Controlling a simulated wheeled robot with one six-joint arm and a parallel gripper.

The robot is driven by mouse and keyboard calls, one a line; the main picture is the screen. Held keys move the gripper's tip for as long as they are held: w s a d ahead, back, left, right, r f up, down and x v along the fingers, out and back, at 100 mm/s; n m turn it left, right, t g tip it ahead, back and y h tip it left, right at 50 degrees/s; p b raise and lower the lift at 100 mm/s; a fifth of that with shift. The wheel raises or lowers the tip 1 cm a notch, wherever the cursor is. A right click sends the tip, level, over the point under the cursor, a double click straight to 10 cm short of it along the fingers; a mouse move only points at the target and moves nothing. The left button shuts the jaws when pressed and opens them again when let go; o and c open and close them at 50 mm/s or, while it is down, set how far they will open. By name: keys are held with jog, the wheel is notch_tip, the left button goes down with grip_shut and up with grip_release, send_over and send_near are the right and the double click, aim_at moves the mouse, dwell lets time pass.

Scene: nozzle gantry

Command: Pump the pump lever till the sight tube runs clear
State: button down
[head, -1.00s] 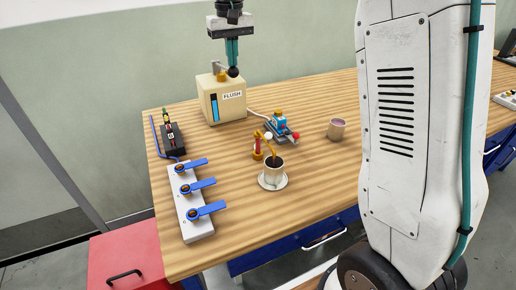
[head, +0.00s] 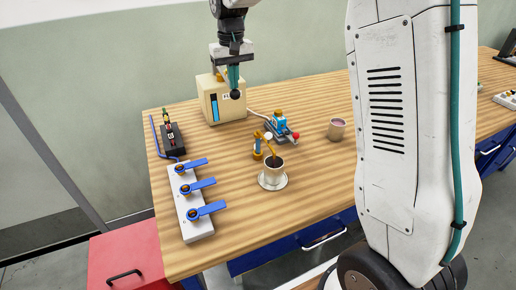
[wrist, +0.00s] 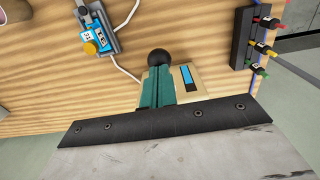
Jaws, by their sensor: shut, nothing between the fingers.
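The cream box marked FLUSH (head: 226,112) stands at the back of the bench with a blue level strip (head: 215,108) on its front. A black ball knob (head: 235,94), seemingly the pump lever's end, hangs before the box and partly covers its label. My gripper (head: 233,82) is shut and empty, its teal fingertips against the knob from above. The knob also shows at the fingertips in the wrist view (wrist: 157,57). The lever's arm is mostly hidden. The small upright sight tube (head: 257,147) with gold fittings looks amber. An amber spout (head: 268,143) beside it leads over a cup (head: 274,174) with dark contents.
The cup stands on a white dish (head: 266,186). A blue device (head: 279,124) with a red knob is joined to the box by a pale hose. Three blue levers (head: 196,188) sit front left, a black rack (head: 172,138) behind them, a mug (head: 337,129) at right.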

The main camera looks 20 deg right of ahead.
jog(key=shift+f, duration=0.9)
notch_tip(320, 180, up, 11)
jog(key=shift+r, duration=0.2)
dwell(1.2)
jog(key=s+d+r, duration=0.1)
jog(key=s, duration=0.9)
jog(key=s+d+r, duration=0.1)
jog(key=s+r, duration=0.1)
jog(key=s, duration=0.8)
jog(key=s+f, duration=0.4)
jog(key=s, duration=0.6)
jog(key=s+d+f+t, duration=0.1)
jog(key=s+f, duration=0.4)
jog(key=s, duration=0.5)
jog(key=shift+f, duration=0.25)
